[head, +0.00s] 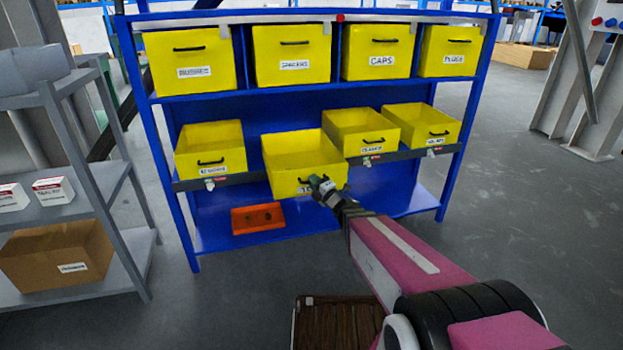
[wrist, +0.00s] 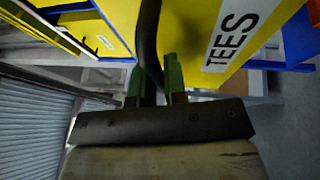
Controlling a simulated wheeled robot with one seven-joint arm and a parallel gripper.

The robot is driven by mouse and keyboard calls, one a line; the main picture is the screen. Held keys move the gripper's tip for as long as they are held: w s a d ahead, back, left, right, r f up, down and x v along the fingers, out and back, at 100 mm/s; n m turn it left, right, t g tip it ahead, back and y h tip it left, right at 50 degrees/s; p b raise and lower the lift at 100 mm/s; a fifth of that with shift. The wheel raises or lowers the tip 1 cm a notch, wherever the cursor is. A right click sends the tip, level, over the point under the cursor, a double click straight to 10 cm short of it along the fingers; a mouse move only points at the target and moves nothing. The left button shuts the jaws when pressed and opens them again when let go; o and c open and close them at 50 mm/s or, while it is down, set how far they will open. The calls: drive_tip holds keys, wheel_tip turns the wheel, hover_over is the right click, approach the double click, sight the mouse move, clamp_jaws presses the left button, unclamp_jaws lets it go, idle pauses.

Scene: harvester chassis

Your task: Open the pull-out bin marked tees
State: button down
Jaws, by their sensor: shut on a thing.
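The tees bin (head: 292,152) is a yellow open-topped bin in the lower row of the blue rack. It stands further forward than the other bins of that row. Its label (wrist: 234,38) reads TEES in the wrist view; in the head view my gripper covers most of it. My gripper (head: 322,185) is at the front of this bin. In the wrist view its green fingers (wrist: 160,78) are shut on the bin's dark handle (wrist: 149,45). The inside of the bin looks empty from here.
Other yellow bins stand beside it (head: 210,148) (head: 361,131) and on the shelf above (head: 291,54). An orange tray (head: 258,219) lies on the bottom shelf. A grey shelf (head: 75,190) with boxes is at left. A brown crate (head: 338,325) is on the floor.

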drive_tip(key=c, duration=1.5)
unclamp_jaws()
drive_tip(key=shift+o, duration=0.2)
drive_tip(key=shift+s, duration=0.1)
drive_tip(key=v, duration=1)
drive_tip(key=shift+s+d+f, duration=0.15)
drive_tip(key=shift+s+d, duration=0.05)
drive_tip(key=shift+d, duration=0.05)
